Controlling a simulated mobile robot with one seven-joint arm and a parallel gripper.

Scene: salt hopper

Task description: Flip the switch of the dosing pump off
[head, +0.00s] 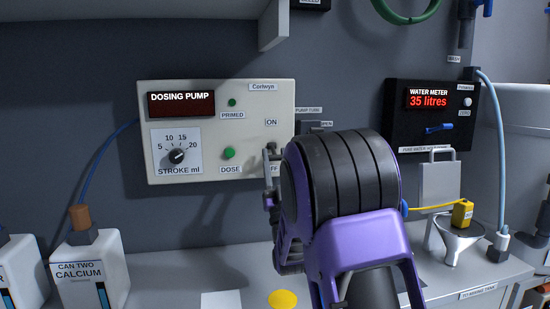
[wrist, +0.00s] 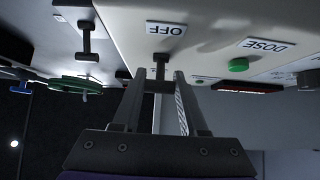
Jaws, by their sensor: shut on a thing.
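In the wrist view, which is upside down, the dark switch lever (wrist: 160,61) stands out from the panel next to the OFF label. My gripper (wrist: 160,78) has a finger on each side of the lever and is shut on it. The lever's exact tilt is hard to tell.
A water meter (head: 435,120) reading 35 litres hangs to the right. A calcium can (head: 90,265) and a funnel (head: 456,240) stand on the bench (head: 165,280) below. A shelf (head: 180,20) juts out above the pump. A dark T-shaped handle (wrist: 86,30) is beside the panel.

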